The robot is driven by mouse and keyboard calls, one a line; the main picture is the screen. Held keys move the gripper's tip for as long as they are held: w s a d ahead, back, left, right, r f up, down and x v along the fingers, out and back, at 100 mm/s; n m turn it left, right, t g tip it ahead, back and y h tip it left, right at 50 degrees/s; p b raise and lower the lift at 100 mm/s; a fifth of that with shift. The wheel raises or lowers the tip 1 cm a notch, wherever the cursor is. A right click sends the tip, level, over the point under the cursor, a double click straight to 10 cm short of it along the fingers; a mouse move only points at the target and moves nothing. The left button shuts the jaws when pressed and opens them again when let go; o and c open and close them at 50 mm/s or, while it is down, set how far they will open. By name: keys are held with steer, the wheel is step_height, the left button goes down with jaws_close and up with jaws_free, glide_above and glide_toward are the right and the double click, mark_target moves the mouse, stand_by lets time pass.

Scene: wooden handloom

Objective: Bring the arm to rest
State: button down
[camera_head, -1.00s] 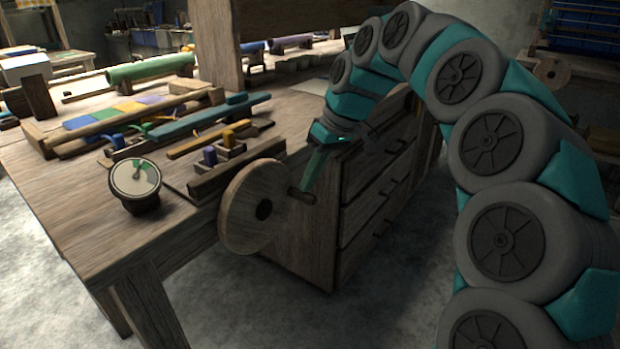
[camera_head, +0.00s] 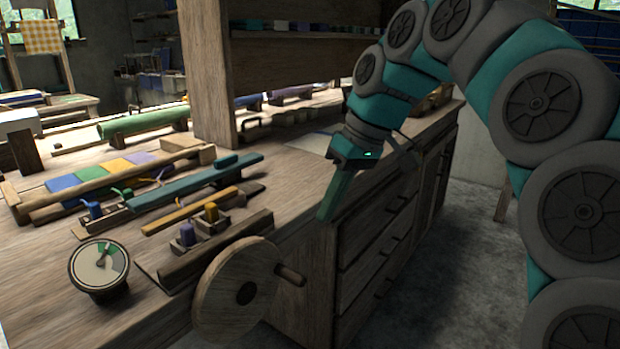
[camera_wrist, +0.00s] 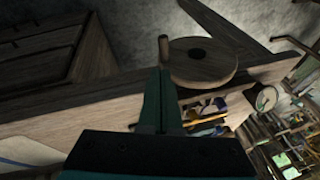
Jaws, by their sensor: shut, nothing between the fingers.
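My gripper (camera_head: 331,205) is at the end of my arched grey and teal arm, in the right half of the head view. Its teal fingers are shut with nothing between them and point down, in front of the bench's drawer side. It is apart from the wooden crank wheel (camera_head: 229,300) and its peg handle (camera_head: 291,275), which lie below and to the left. In the wrist view my gripper (camera_wrist: 160,75) points toward the handle (camera_wrist: 164,50), with the wheel (camera_wrist: 204,64) just beyond. The depth gap there is hard to judge.
The wooden bench (camera_head: 300,195) fills the left and middle. It bears a round dial gauge (camera_head: 97,268), a teal bar (camera_head: 200,183), a green roll (camera_head: 143,123) and a wooden post (camera_head: 206,70). Drawers (camera_head: 378,245) line its front. Open floor (camera_head: 455,230) lies to the right.

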steer(key=s+d+f+m+g+h, duration=0.1)
steer(key=s+d+f+m, duration=0.3)
steer(key=s+f, duration=0.8)
steer(key=s+d+f+m+g+h, duration=0.1)
steer(key=s+d+f+m+h, duration=0.2)
steer(key=s+f, duration=0.9)
steer(key=s+d+m, duration=0.1)
steer(key=s+d, duration=0.2)
steer(key=s, duration=0.1)
steer(key=shift+d, duration=0.2)
